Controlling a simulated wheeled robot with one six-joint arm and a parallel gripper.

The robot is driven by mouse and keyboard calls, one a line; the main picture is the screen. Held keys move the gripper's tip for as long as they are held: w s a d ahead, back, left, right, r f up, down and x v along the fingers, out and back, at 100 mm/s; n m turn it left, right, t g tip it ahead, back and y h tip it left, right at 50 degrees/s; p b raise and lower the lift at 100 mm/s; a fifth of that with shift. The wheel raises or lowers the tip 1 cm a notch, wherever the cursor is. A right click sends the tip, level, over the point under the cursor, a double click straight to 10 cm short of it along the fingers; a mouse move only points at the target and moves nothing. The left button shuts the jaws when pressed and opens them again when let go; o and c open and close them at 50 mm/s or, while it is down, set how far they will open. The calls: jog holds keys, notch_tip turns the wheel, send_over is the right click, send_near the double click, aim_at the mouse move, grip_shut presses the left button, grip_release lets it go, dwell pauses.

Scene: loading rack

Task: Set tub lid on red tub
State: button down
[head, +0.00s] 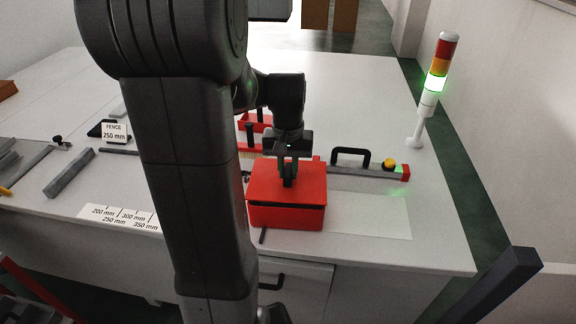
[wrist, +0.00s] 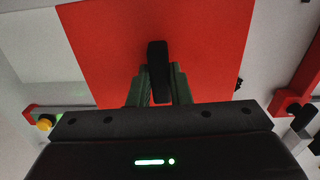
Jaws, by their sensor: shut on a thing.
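The red tub lid (head: 270,183) has a dark handle on top. It lies over the red tub (head: 285,216), with a dark gap showing along the front between them. I cannot tell whether the lid is fully seated. My gripper (head: 288,180) points down from above and is shut on the lid's handle. In the wrist view, the two green-grey fingers (wrist: 158,90) close around the black handle (wrist: 158,62), and the red lid (wrist: 205,35) fills the middle. The tub's inside is hidden under the lid.
A grey rail with a black handle (head: 350,153), a yellow knob (head: 388,163) and a red end block lies behind the tub. A signal tower (head: 434,85) stands at the right. A dark bar (head: 69,173) and a printed scale (head: 121,217) lie left. The table right of the tub is clear.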

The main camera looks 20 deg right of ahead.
jog(key=shift+f+b, duration=0.3)
jog(key=shift+f, duration=0.65)
jog(key=c, duration=1.3)
grip_release()
jog(key=shift+o, duration=0.2)
notch_tip(320, 180, up, 14)
jog(key=shift+f, duration=0.1)
notch_tip(320, 180, down, 14)
jog(key=shift+r, duration=0.25)
jog(key=shift+r+p, duration=0.55)
jog(key=shift+r, duration=0.3)
